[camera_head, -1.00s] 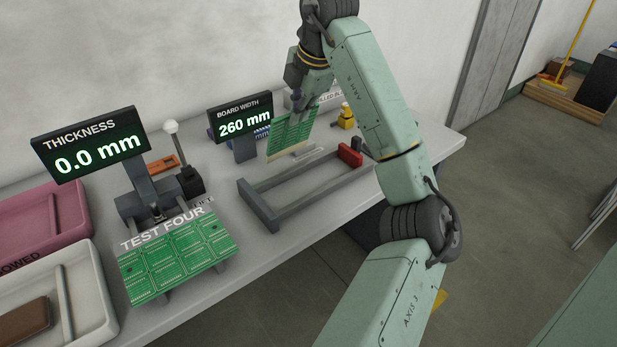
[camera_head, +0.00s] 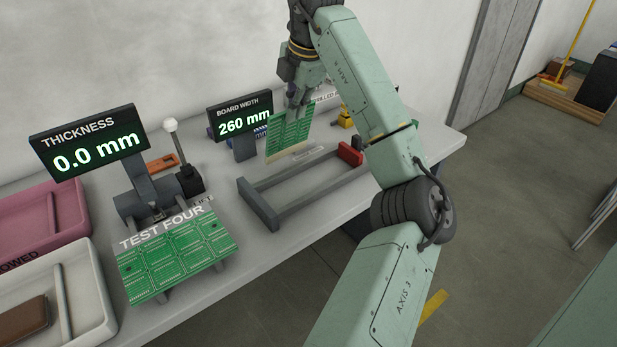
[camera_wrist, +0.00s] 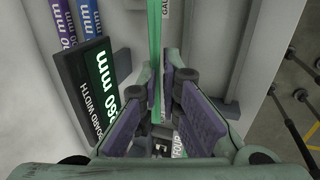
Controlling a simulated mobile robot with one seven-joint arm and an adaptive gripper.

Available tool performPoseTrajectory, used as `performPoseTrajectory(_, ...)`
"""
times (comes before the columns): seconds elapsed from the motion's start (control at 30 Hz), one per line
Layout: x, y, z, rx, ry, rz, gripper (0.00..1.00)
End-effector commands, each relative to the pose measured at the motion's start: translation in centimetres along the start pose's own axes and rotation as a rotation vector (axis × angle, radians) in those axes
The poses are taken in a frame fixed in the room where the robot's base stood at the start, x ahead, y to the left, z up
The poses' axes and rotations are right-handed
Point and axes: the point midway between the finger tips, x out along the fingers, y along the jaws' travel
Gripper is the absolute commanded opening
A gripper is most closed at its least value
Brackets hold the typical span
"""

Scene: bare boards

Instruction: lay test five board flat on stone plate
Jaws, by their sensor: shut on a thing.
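My gripper (camera_head: 297,108) is shut on a green printed board (camera_head: 289,136) and holds it upright by its top edge, above the back of the bench. A pale strip runs along the board's lower edge, and no name is readable on it. In the wrist view the board (camera_wrist: 155,55) shows edge-on between the purple finger pads. Another green board (camera_head: 175,258), with a white strip reading TEST FOUR, lies on the thickness gauge at the left. I cannot pick out a stone plate for certain.
A grey frame with a red block (camera_head: 350,153) lies in front of the held board. The board width display (camera_head: 240,115) reads 260 mm, and the thickness display (camera_head: 90,148) reads 0.0 mm. Pink (camera_head: 82,215) and white (camera_head: 95,290) trays stand at the left.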

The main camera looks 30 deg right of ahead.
Motion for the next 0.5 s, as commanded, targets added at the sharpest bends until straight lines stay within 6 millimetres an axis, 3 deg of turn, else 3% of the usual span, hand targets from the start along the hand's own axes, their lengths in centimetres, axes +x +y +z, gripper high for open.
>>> performPoseTrajectory(0.5, 1.03, -0.33, 0.02, 0.000, 0.000, 0.001, 0.00)
